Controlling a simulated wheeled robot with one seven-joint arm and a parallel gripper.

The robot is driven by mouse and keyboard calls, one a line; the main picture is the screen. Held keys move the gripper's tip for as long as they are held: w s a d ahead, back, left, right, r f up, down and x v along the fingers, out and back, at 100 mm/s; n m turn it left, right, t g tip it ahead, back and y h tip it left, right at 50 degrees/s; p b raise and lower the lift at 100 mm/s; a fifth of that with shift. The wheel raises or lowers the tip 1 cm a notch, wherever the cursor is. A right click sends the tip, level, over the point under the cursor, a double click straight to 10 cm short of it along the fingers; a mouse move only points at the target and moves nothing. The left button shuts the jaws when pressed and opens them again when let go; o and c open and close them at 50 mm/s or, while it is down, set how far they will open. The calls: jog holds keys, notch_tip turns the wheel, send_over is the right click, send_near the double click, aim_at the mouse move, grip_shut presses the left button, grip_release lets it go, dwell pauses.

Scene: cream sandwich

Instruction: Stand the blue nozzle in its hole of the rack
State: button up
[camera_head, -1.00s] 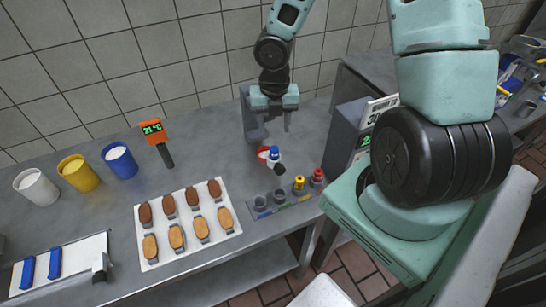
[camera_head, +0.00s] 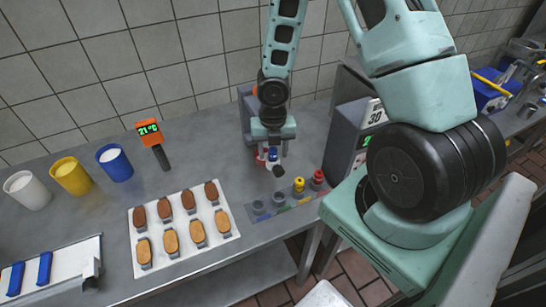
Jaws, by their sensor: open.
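A blue piece with white parts (camera_head: 273,153), seemingly the blue nozzle, is on the counter behind the rack, with red parts beside it and a dark tip toward the front. My gripper (camera_head: 273,145) is open, pointing down right at this piece and partly covering it. I cannot tell whether the fingers touch it. The rack (camera_head: 268,215) lies at the counter's front edge. A yellow nozzle (camera_head: 299,185) and a red nozzle (camera_head: 317,178) stand in its right side. Two grey holders at its left, one (camera_head: 258,207) and another (camera_head: 279,199), look empty.
A tray of brown and tan cookie shells (camera_head: 232,236) lies left of the rack. White, yellow and blue cups (camera_head: 115,165) and an orange thermometer (camera_head: 149,130) stand further left. A grey scale-like machine (camera_head: 345,130) stands close on the right. An orange-grey device is behind my gripper.

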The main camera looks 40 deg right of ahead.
jog(key=c, duration=1)
grip_shut()
jog(key=shift+r, duration=0.15)
